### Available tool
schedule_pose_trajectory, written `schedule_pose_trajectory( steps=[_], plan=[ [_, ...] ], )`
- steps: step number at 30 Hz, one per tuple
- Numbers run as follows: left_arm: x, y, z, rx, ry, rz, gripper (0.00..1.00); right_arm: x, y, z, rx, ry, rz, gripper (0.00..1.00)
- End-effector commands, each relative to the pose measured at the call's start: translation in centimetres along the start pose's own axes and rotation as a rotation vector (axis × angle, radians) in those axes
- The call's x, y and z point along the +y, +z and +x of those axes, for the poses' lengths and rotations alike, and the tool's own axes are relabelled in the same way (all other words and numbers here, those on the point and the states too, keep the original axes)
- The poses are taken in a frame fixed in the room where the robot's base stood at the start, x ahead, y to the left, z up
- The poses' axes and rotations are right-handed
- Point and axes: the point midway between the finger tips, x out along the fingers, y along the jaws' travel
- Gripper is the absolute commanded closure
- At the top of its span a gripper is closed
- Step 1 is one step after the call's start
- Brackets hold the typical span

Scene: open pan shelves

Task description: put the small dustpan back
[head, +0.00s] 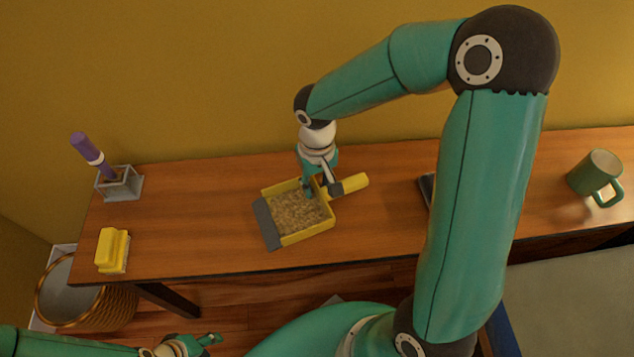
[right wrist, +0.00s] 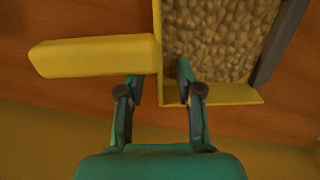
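The small dustpan (head: 308,235) is yellow with a grey front lip and lies on the wooden table, full of brown pebbly bits (head: 298,210). Its yellow handle (head: 352,184) points right and slightly back. My right gripper (head: 320,187) is down at the handle end of the pan. In the right wrist view the dustpan (right wrist: 245,95) shows above the gripper (right wrist: 158,88), whose fingers are apart, one over the pan's corner and one beside the wall below the handle (right wrist: 95,56). I cannot tell whether they touch it. My left gripper (head: 203,343) is low at the left, off the table; its opening is unclear.
A purple-handled tool (head: 85,148) stands in a grey holder (head: 122,188) at the table's back left. A yellow brush or block (head: 111,251) lies at the front left. A woven basket (head: 95,306) stands below. A dark flat object (head: 426,186) and a green mug (head: 590,174) are to the right.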

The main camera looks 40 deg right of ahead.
Motion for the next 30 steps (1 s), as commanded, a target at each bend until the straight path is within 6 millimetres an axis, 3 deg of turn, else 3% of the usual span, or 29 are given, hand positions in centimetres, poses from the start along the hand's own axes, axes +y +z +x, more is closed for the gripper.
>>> schedule_pose_trajectory(
  steps=[30],
  plan=[
    [1.1, 0.0, -3.1, 0.000, 0.000, 0.000, 0.60, 0.0, 0.0, -4.3, 0.000, 0.000, 0.000, 0.65]
  ],
)
